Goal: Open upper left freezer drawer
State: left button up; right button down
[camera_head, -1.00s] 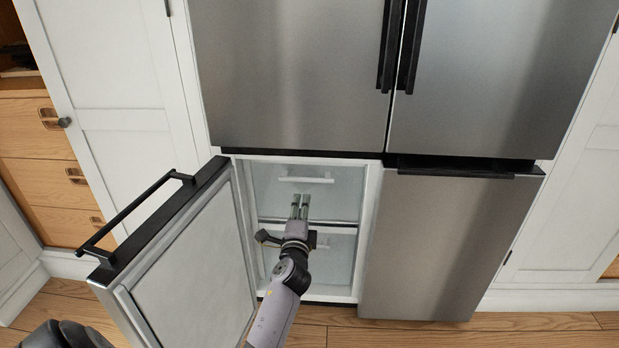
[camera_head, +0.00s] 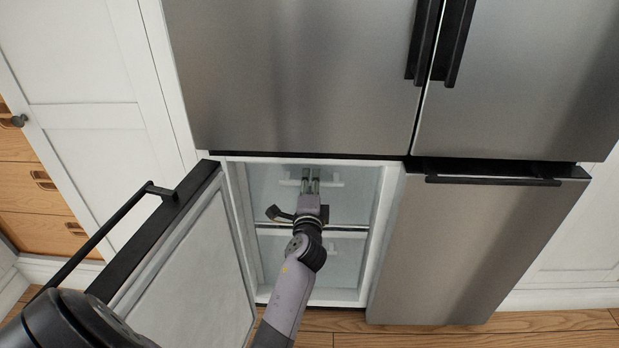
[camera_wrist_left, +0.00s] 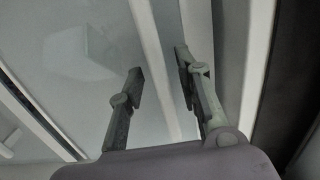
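The upper left freezer drawer (camera_head: 265,199) is a pale translucent front with a white handle (camera_head: 336,184). It sits flush in the lower left freezer compartment, and looks shut. My left gripper (camera_head: 310,174) is in front of it, with its fingers over the middle of the handle. In the left wrist view my gripper's fingers (camera_wrist_left: 158,62) are apart. A white strip (camera_wrist_left: 152,45) runs between them in that picture. I cannot tell whether the fingers touch the handle. My gripper covers the handle's middle. My right gripper is not in view.
The lower left freezer door (camera_head: 195,260) stands open at left, with a black bar handle (camera_head: 105,232). A lower drawer (camera_head: 345,262) is below. The lower right door (camera_head: 470,250) and the upper doors (camera_head: 290,75) are shut. White cabinets (camera_head: 85,100) flank the fridge.

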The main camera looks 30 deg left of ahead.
pick_arm(q)
jog(key=shift+w, duration=0.1)
jog(key=shift+r, duration=0.1)
grip_shut()
dwell(0.3)
dwell(0.5)
